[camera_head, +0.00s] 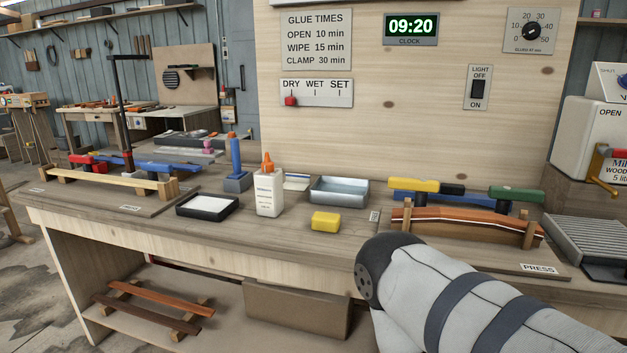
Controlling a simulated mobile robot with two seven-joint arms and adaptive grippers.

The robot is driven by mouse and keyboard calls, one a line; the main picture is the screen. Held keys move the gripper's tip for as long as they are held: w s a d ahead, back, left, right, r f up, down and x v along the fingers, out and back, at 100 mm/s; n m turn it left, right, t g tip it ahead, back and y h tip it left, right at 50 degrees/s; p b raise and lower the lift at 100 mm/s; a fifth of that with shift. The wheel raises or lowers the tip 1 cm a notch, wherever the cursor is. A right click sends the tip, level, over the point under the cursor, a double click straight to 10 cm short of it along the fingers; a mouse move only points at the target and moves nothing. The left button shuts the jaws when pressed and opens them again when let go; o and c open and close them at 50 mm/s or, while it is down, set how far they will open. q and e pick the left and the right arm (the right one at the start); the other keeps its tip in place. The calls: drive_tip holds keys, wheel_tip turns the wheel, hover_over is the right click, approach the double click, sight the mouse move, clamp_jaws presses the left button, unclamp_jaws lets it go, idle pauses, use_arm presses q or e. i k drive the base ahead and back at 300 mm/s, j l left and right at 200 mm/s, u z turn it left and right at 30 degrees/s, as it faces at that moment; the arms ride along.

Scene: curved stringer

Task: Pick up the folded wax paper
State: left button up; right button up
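A flat white sheet or filling lies in a small black tray (207,206) on the bench, left of the glue bottle. A pale flat piece (297,182), partly hidden behind the glue bottle, lies between the bottle and the blue-grey metal tray. I cannot tell which of these is the folded wax paper. Neither of my grippers shows. A pale grey link of my arm comes in from the lower right and covers part of the bench front.
A white glue bottle (269,192), a yellow sponge-like block (325,221) and a metal tray (340,191) stand mid-bench. A curved wooden strip (468,222) sits in the press at right, near clamps. A clamped strip (112,178) is at left.

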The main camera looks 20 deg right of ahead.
sight(299, 182)
drive_tip(key=i+j+z, duration=0.25)
drive_tip(key=z, duration=0.2)
drive_tip(key=i+j+z, duration=0.55)
drive_tip(key=j+z, duration=0.4)
drive_tip(key=l, duration=0.1)
